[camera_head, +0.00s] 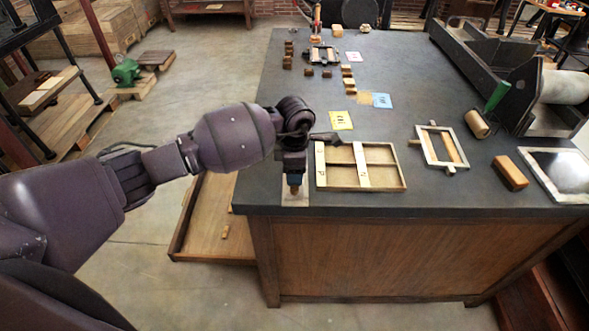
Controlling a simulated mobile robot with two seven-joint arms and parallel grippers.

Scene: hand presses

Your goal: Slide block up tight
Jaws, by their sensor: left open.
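My left gripper (294,181) points down at the near left corner of the dark bench. Its jaws are open. A small brown piece (294,189) shows right at the fingertips, above a pale flat strip (295,201) at the bench edge. I cannot tell whether the piece lies between the fingers or touches them. Just right of the gripper lies a pale wooden frame (360,187) with inner dividers. My wrist hides part of the bench near its left side. A brown block (510,172) lies at the right, away from the gripper. My right gripper is not in view.
A smaller frame (440,147) with a wooden bar lies right of centre. A yellow card (341,120) lies behind the big frame. Small wooden blocks (348,77) stand farther back. A dark press (486,62) fills the far right. Bare bench lies in the middle.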

